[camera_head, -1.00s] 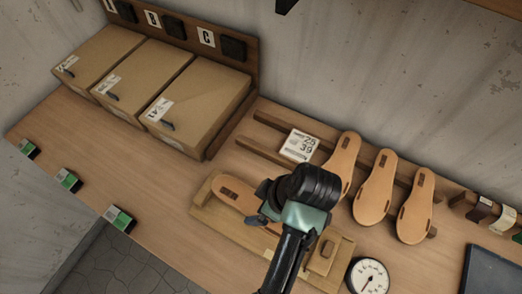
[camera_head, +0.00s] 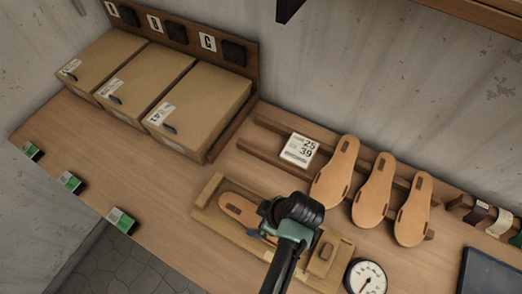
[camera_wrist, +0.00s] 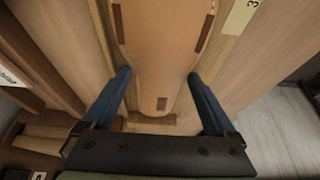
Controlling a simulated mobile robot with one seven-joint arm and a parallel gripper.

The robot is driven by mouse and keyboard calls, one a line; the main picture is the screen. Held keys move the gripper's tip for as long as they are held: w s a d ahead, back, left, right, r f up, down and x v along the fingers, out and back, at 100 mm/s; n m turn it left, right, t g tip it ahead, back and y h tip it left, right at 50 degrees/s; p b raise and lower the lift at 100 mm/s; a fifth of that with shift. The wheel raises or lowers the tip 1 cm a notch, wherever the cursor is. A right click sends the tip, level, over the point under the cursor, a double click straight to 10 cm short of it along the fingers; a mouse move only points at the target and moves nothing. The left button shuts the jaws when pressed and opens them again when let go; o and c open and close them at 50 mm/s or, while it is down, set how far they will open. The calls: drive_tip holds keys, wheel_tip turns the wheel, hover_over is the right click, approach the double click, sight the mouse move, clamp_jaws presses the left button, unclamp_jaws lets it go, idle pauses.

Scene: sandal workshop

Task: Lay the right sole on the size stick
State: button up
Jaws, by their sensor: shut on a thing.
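The right sole (camera_head: 236,205) is tan with dark patches and lies lengthwise along the size stick (camera_head: 209,190), between its wooden end parts. Its near half is hidden under my wrist in the head view. In the wrist view the sole (camera_wrist: 160,45) runs between my two blue fingers, over the wooden stick. My gripper (camera_wrist: 160,76) is shut across the sole's width, a finger at each side. I cannot tell whether the sole touches the stick's bed. A pale label (camera_wrist: 240,15) shows on the stick's side.
A rack (camera_head: 265,155) behind holds several more soles and a card (camera_head: 299,150) reading 25 and 39. A round dial (camera_head: 368,277) stands right of the stick. Boxes (camera_head: 200,108) stand at the back left.

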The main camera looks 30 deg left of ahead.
drive_tip(key=o, duration=1.1)
drive_tip(key=shift+f, duration=0.1)
drive_tip(key=b+v, duration=0.1)
drive_tip(key=v, duration=1.1)
